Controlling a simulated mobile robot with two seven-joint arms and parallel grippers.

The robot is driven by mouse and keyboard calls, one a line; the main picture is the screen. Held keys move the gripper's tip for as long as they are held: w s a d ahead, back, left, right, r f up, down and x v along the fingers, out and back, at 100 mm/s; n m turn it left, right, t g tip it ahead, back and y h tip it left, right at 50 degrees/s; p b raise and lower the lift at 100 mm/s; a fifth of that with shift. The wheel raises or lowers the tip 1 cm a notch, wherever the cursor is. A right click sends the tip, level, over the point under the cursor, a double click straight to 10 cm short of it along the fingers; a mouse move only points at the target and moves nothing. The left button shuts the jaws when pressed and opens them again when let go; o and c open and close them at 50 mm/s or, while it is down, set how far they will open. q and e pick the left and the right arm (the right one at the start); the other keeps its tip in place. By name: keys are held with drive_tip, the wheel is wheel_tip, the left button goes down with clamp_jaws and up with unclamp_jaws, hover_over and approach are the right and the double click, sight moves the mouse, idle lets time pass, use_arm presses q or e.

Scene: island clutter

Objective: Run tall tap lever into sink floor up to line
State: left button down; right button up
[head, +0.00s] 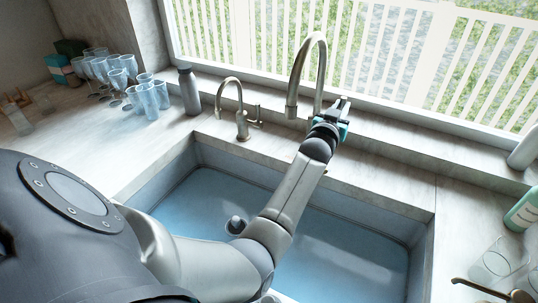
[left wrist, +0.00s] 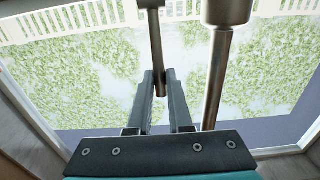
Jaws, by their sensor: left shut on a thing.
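The tall tap (head: 321,65) is a brushed-metal gooseneck behind the sink, and its spout end hangs at the left. In the left wrist view its lever (left wrist: 157,50) is a thin metal rod between my fingers. My left gripper (head: 342,106) is beside the tap's base, shut on the lever; its fingers (left wrist: 163,98) show on either side of the rod. The sink floor (head: 340,250) is blue, partly hidden by my left arm. No stream shows below the spout. I cannot tell the water level or make out the fill line. My right gripper is out of view.
A shorter tap (head: 241,110) and a grey bottle (head: 189,91) stand left of the tall tap. Several glasses (head: 148,98) stand on the left counter. A glass jar (head: 499,262) and a green bottle (head: 524,212) are at the right. A window is behind.

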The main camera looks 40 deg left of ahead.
use_arm(q)
drive_tip(key=shift+f, duration=0.1)
drive_tip(key=shift+s+t, duration=0.2)
drive_tip(key=shift+t, duration=0.1)
drive_tip(key=shift+s, duration=0.1)
drive_tip(key=shift+w, duration=0.3)
drive_tip(key=shift+s+d+f+t+y, duration=0.15)
drive_tip(key=shift+s+f+t+y, duration=0.2)
drive_tip(key=shift+s+t, duration=0.4)
drive_tip(key=shift+s+d+f+t+y, duration=0.15)
drive_tip(key=shift+s+f+t+y, duration=0.15)
drive_tip(key=shift+s+t, duration=0.5)
drive_tip(key=shift+s+d+f+t+y, duration=0.15)
drive_tip(key=shift+s+f+t+y, duration=0.2)
drive_tip(key=shift+t, duration=0.7)
drive_tip(key=shift+s+f, duration=0.1)
idle(4.5)
